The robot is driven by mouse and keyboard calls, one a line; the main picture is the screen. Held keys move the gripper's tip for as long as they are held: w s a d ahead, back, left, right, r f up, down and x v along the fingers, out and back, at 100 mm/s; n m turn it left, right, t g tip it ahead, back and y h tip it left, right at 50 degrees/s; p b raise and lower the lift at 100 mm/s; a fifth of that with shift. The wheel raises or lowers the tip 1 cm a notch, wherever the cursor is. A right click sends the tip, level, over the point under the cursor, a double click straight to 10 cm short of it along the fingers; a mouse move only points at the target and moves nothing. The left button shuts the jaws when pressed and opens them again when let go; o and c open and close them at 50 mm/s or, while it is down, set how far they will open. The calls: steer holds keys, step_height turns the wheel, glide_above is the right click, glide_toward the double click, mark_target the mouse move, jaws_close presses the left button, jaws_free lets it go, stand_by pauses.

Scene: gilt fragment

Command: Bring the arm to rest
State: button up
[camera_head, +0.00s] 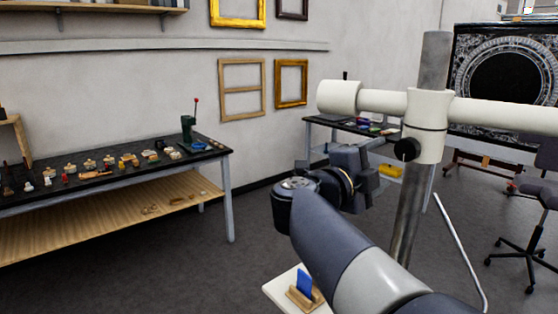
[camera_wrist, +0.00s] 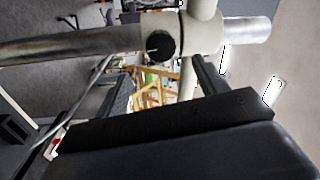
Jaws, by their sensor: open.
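My arm reaches up from the bottom right in the head view, dark grey with a pale band. My gripper (camera_head: 372,163) is at its end, raised in the air just left of a metal post and below a white crossbar. It is open, and I see nothing held in it. Part of it is hidden by its own wrist. In the wrist view, dark parts of my gripper fill the lower part, with the post and the white clamp close beyond. I cannot tell whether my gripper touches the post.
The metal post (camera_head: 407,215) carries a white clamp (camera_head: 427,125) and a crossbar (camera_head: 365,101) close to my arm. The workbench (camera_head: 225,152) with small items stands left. A second table (camera_head: 335,123) is behind the post. A chair (camera_head: 530,250) stands right. Open floor lies between.

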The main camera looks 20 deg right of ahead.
mark_target(403, 151)
steer(key=p+x, duration=0.1)
steer(key=x, duration=0.9)
steer(key=shift+p, duration=0.35)
